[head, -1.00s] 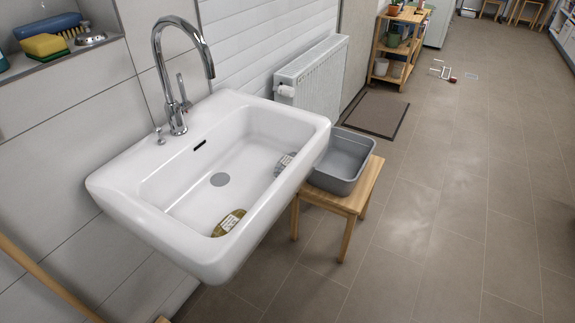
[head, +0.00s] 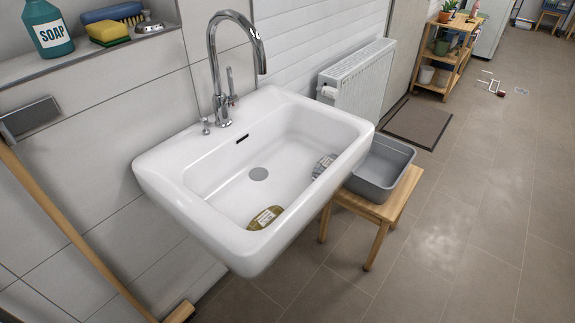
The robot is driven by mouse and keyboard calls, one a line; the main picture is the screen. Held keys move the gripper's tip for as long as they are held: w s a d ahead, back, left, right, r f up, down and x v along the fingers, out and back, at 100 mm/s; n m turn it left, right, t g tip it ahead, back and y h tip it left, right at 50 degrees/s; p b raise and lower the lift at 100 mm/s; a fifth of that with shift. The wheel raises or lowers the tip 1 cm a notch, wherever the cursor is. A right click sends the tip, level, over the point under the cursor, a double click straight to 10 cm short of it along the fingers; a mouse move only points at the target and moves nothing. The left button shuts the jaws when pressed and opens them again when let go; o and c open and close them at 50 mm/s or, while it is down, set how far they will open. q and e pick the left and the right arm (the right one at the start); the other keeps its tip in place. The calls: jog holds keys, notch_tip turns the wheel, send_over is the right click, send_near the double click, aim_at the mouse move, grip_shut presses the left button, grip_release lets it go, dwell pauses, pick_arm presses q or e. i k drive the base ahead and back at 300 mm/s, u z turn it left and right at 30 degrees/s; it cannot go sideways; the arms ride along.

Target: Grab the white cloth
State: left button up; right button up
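I see no white cloth in the head view. Neither of my grippers is in view. A white sink (head: 205,200) on the wall fills the middle of the picture, with a chrome tap (head: 215,65) at its back. In the basin lie a gold-brown labelled item (head: 265,217) and a grey labelled item (head: 324,165); I cannot tell what they are.
A grey tub (head: 378,172) stands on a wooden stool (head: 385,209) right of the sink. A wooden pole (head: 75,238) leans at the left. A soap bottle (head: 48,32) stands on the wall ledge. The tiled floor (head: 465,235) at right is open.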

aim_at(325, 163)
jog(key=u, duration=1.7)
jog(key=k, duration=0.9)
jog(key=z, duration=0.85)
jog(key=i, duration=0.5)
